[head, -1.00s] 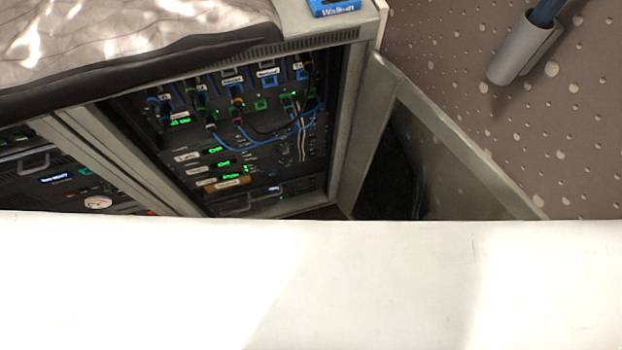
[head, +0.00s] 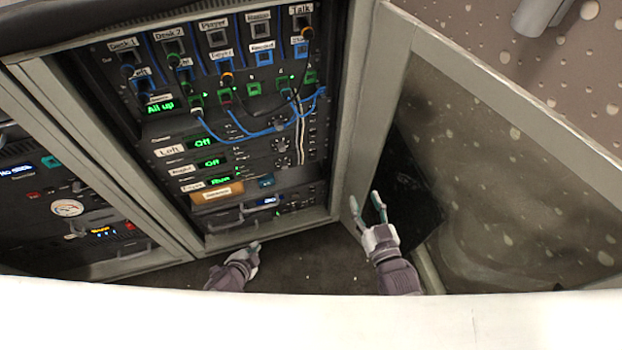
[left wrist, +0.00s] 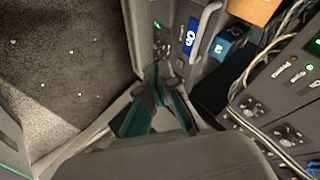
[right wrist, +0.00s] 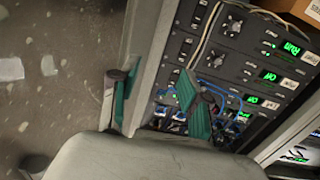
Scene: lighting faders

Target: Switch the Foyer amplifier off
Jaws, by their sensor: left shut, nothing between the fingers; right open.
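The Foyer amplifier (head: 240,176) is the lowest of three similar units in the open rack in the head view. Its display glows green and reads Run, while the two units above read Off. In the right wrist view the Run display (right wrist: 292,47) shows near the upper right. My left gripper (head: 256,246) is shut and empty, low in front of the rack's bottom edge; its fingertips also show in the left wrist view (left wrist: 159,80). My right gripper (head: 366,207) is open and empty, right of the rack opening near the door hinge side. I cannot make out the Foyer amplifier's switch.
The rack door (head: 500,90) stands open on the right. Blue patch cables (head: 250,130) hang above the amplifiers. An orange-brown box (head: 217,192) sits below the Foyer unit. A second rack (head: 70,210) is at the left. Dark floor lies between my grippers.

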